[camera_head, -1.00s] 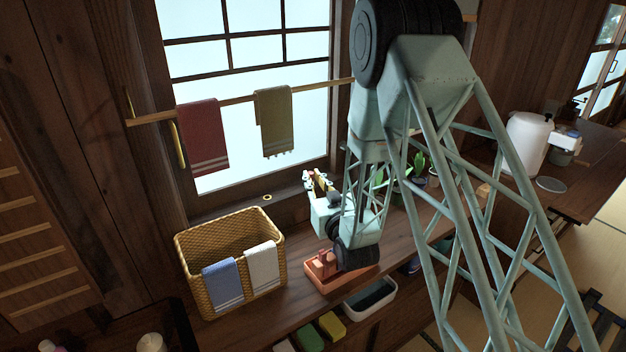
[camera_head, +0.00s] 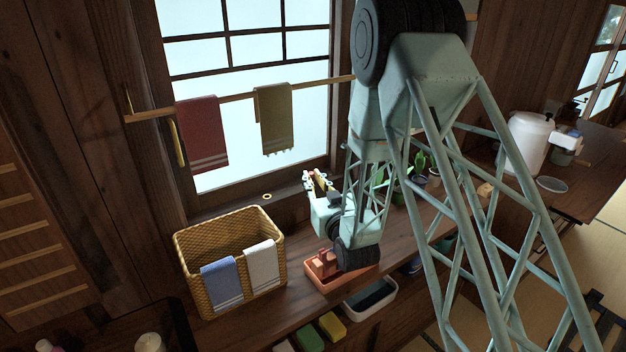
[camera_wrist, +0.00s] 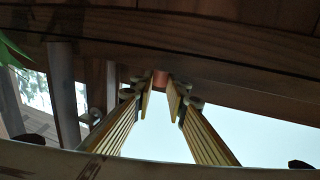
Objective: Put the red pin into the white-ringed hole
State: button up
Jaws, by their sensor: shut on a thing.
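My gripper (camera_head: 317,182) is in front of the window's lower edge, to the right of the wicker basket and above the sill. In the wrist view its yellow fingers (camera_wrist: 161,92) close toward each other on a small reddish piece (camera_wrist: 160,77), which I take as the red pin. Most of the pin is hidden. A small pale, yellowish ring (camera_head: 267,196) lies on the window sill, left of my gripper and apart from it. I cannot tell its exact colour or whether it is the white-ringed hole.
The wicker basket (camera_head: 193,250) with two towels stands left on the counter. A red-orange tray (camera_head: 318,284) lies below my arm, with a white tub (camera_head: 350,312) in front. Potted plants (camera_head: 420,162) stand to the right. Towels hang from a rail (camera_head: 236,97) across the window.

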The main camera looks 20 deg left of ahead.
jog(key=o, duration=0.8)
jog(key=shift+o, duration=0.4)
jog(key=o, duration=0.4)
jog(key=shift+r, duration=0.25)
jog(key=shift+r+p, duration=0.5)
jog(key=shift+r, duration=2.25)
